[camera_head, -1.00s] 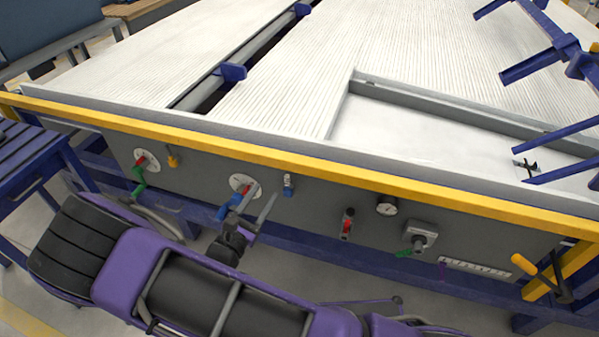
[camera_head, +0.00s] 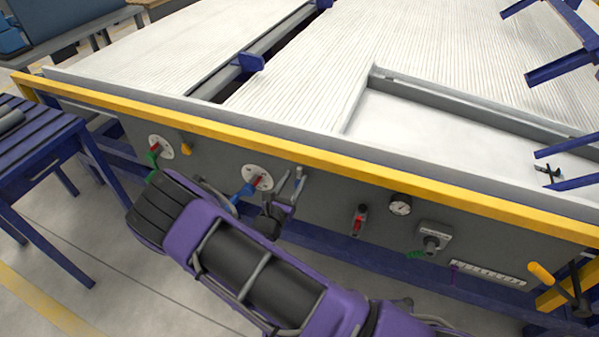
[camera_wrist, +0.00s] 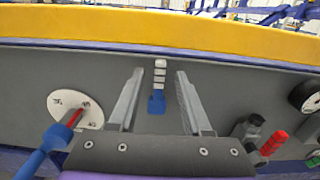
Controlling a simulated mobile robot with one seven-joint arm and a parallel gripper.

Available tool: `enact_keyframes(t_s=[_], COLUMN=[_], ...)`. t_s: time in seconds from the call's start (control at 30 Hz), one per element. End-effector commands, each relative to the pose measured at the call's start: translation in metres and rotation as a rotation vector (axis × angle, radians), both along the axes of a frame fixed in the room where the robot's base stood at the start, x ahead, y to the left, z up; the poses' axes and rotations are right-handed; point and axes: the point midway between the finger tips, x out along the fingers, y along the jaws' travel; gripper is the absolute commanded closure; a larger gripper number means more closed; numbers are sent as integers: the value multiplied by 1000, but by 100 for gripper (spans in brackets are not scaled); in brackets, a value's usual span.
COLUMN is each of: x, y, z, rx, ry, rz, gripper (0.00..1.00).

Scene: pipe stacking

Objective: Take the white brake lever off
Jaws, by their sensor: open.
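The white brake lever (camera_wrist: 159,75) is a small upright piece on the grey panel, with white segments above and a blue lower end. In the wrist view it shows between the two fingers of my gripper (camera_wrist: 160,86), which is open with gaps on both sides. I cannot tell how far the fingertips are from the panel. In the head view my gripper (camera_head: 287,188) is in front of the lever (camera_head: 299,172) and partly hides it.
A round white dial (camera_wrist: 75,109) with a red and blue handle is left of the lever. A red-handled valve (camera_wrist: 272,142) and a gauge (camera_wrist: 306,95) are to the right. A yellow rail (camera_head: 330,158) runs above the panel. A blue slatted table (camera_head: 35,150) stands at the left.

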Motion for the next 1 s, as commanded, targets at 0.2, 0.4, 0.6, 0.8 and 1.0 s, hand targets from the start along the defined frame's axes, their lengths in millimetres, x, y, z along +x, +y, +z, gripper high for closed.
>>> enact_keyframes(t_s=[0.2, 0.4, 0.6, 0.8, 1.0], x=[29, 38, 39, 38, 38], y=[-11, -14, -14, -14, -14], z=[-1, 0, 0, 0, 0], rx=[2, 0, 0, 0, 0], ry=[-1, 0, 0, 0, 0], rz=[-2, 0, 0, 0, 0], gripper=[51, 51, 51, 82, 100])
